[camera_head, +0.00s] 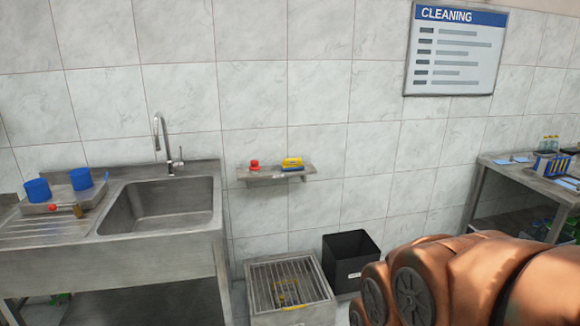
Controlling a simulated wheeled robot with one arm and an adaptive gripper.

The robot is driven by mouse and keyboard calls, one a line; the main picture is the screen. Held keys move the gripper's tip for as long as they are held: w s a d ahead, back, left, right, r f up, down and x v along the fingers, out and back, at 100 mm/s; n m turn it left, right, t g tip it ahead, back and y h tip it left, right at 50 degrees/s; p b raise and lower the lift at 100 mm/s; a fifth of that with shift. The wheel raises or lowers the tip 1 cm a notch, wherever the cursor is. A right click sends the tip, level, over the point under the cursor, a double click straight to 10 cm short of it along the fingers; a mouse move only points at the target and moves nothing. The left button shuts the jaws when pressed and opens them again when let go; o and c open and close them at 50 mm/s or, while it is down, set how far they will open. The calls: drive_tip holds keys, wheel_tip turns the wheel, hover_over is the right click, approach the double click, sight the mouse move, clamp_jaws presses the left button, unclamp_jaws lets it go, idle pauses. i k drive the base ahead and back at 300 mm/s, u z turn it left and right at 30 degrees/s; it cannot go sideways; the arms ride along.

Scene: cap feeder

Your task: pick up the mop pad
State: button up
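I cannot pick out a mop pad for certain. A yellow and blue item (292,164) lies on the small wall shelf (263,176). Flat pale blue pieces (520,159) lie on the metal table (487,162) at the right. A yellow object (285,297) shows at the slatted metal box (262,273) on the floor; its shape is unclear. My orange arm fills the lower right corner. My gripper is out of view.
A sink unit (112,240) with blue cups (38,190) stands at the left. A red item (255,165) sits on the shelf. A black bin (352,253) stands beside the slatted box. A cleaning board (456,50) hangs above.

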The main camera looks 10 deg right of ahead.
sight(295, 164)
drive_tip(key=z, duration=1.45)
drive_tip(key=k, duration=0.3)
drive_tip(key=z, duration=1)
drive_tip(key=k, duration=1.05)
drive_tip(key=z, duration=0.55)
drive_tip(key=i, duration=1.1)
drive_tip(key=u, duration=0.55)
drive_tip(key=i, duration=1.8)
drive_tip(key=u, duration=0.95)
drive_tip(key=i, duration=2)
drive_tip(key=u, duration=0.8)
